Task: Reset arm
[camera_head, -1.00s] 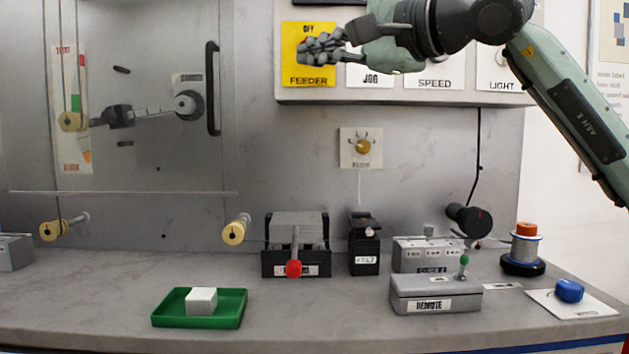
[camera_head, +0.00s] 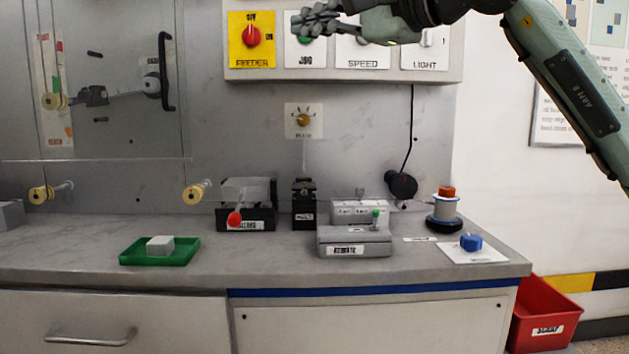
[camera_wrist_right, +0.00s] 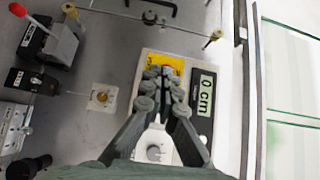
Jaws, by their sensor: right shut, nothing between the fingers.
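My right gripper (camera_head: 316,20) is shut and empty. In the head view its fingers point left and overlap the JOG plate (camera_head: 305,58) on the control panel (camera_head: 464,40). The fingers partly cover the JOG plate's green button. The yellow FEEDER plate (camera_head: 238,58) with its red knob (camera_head: 252,36) is just left of the fingers and uncovered. In the right wrist view the closed gripper (camera_wrist_right: 160,75) lies over the panel, near a 0 cm display (camera_wrist_right: 203,95). I cannot tell whether it touches the panel. My left gripper is in neither view.
Below the panel, the bench (camera_head: 60,254) holds a green tray (camera_head: 128,259) with a white block, a grey remote box (camera_head: 370,244), a spool (camera_head: 445,208) and a blue piece (camera_head: 471,242). A red bin (camera_head: 545,318) stands at right. The bench front is clear.

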